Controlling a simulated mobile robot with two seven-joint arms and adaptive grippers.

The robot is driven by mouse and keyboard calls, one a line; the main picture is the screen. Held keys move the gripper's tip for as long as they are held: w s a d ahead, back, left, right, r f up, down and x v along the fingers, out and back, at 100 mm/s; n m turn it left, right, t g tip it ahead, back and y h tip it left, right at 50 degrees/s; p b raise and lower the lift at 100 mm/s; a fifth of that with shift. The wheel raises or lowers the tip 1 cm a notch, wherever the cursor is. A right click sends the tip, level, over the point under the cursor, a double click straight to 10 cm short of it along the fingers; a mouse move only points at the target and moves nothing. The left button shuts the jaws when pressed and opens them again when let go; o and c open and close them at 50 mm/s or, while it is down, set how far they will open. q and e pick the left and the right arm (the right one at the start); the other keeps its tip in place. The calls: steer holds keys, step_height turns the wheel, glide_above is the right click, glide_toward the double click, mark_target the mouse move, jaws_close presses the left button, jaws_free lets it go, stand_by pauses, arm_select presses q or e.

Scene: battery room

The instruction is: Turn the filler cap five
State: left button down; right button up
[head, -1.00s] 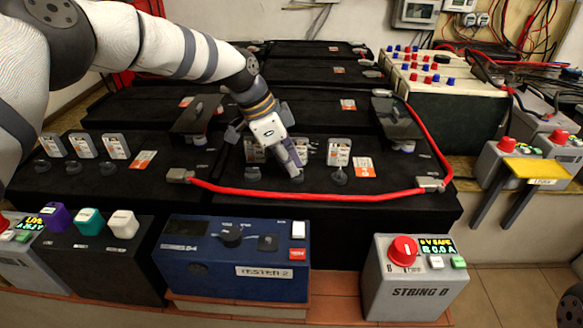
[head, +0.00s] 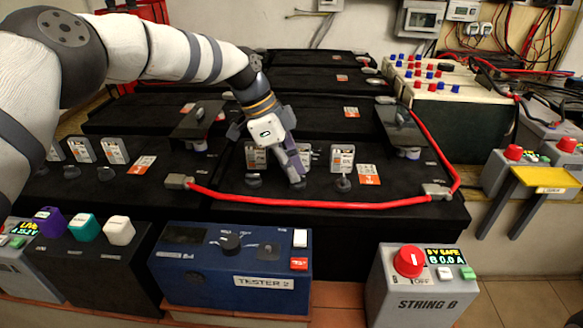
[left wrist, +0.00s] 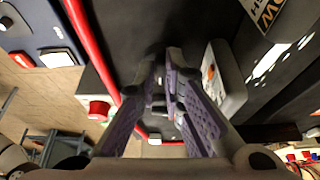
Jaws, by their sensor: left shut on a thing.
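My left gripper (head: 296,178) reaches down onto the middle cap position of the right front black battery (head: 340,215). Its purple-padded fingers are shut on filler cap five, which they almost wholly hide in the head view. In the left wrist view the fingers (left wrist: 172,85) come close together, with a small grey piece between them. A dark cap (head: 254,181) stands to the left of the gripper and another (head: 343,184) to its right. Small upright label plates stand behind the caps, one showing clearly (head: 342,157).
A red cable (head: 300,202) runs across the battery front, just in front of the gripper. A blue tester box (head: 225,283) and the grey String B box (head: 415,300) stand nearer. An orange-white label (head: 368,174) lies to the right. Several caps are on the left battery.

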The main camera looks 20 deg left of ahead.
arm_select(q)
steer(key=c, duration=1.7)
jaws_free()
steer(key=v, duration=1.2)
